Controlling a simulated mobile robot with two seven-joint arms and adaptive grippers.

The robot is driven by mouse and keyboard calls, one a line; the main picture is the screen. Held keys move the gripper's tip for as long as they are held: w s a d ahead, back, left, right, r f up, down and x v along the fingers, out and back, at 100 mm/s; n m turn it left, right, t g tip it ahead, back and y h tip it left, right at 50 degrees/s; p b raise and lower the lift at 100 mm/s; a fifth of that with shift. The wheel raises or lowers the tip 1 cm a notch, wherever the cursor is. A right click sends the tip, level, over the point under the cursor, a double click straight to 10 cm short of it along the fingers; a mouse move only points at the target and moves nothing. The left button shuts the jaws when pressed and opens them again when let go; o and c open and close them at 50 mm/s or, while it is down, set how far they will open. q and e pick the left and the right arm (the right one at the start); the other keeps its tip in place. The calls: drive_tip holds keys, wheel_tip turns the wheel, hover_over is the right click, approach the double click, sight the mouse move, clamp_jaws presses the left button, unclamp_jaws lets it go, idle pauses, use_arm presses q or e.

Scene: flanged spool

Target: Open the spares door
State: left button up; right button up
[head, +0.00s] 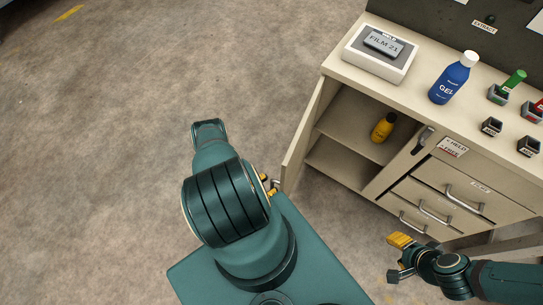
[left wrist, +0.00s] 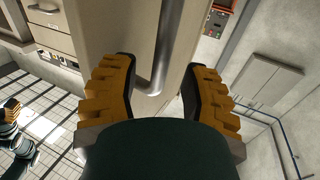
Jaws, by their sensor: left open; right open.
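The spares door (head: 304,135) is a cream panel hinged on the left side of the cabinet. It stands swung open, with the shelves behind it exposed. My left gripper (head: 269,184) is at the door's outer face near its free end, mostly hidden by my own arm. In the left wrist view, the door's grey bar handle (left wrist: 166,50) lies between the two yellow-padded fingers of the open left gripper (left wrist: 160,88). Gaps show on both sides of the bar. My right gripper (head: 397,257) is open and empty, in front of the lower drawers.
The cabinet holds a yellow bottle (head: 384,127) on its shelf. On the worktop stand a FILM 21 box (head: 380,53), a blue GEL bottle (head: 452,80) and several small holders. Drawers with handles (head: 463,199) are at the right.

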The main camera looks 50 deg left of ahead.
use_arm(q)
drive_tip(key=s, duration=1)
drive_tip(key=shift+s, duration=0.25)
